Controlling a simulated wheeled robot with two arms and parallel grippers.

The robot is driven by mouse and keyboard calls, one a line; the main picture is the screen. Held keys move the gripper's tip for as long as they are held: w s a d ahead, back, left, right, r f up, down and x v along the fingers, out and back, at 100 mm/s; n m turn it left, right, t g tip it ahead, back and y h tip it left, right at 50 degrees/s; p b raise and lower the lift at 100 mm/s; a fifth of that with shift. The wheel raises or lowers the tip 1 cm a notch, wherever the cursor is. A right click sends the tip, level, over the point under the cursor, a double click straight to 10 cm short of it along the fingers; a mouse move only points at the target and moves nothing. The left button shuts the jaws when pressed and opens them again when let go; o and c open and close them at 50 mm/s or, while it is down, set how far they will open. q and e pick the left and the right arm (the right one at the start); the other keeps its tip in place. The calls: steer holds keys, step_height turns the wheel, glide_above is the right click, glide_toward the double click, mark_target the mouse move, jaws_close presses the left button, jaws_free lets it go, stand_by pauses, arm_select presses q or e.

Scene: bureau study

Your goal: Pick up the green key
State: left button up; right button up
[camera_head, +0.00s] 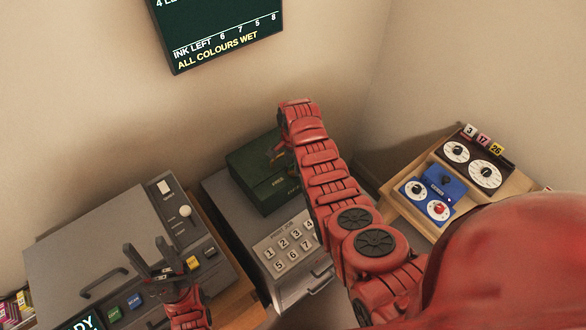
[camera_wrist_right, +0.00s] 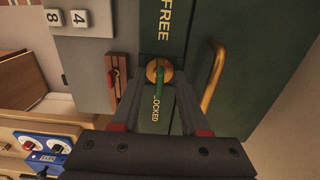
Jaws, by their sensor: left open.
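The green key (camera_wrist_right: 161,84) sits in a round brass lock on the front of a dark green box (camera_wrist_right: 222,28), between the words FREE and LOCKED. In the right wrist view my right gripper (camera_wrist_right: 161,88) has a finger on each side of the key, with a gap to it on both sides. In the head view the box (camera_head: 252,160) stands on a grey cabinet, and my right arm hides the key and most of that gripper. My left gripper (camera_head: 158,262) is open and empty above the grey console at lower left.
A brass handle (camera_wrist_right: 213,78) stands out from the box beside the lock. The grey cabinet (camera_head: 225,205) has a panel of numbered buttons (camera_head: 284,247). A wooden stand with dials and a blue unit (camera_head: 432,193) is at the right. The grey console (camera_head: 100,255) has a lever and coloured buttons.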

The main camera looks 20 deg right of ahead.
jaws_close()
steer(key=shift+d+r, duration=0.1)
steer(key=shift+r, duration=0.05)
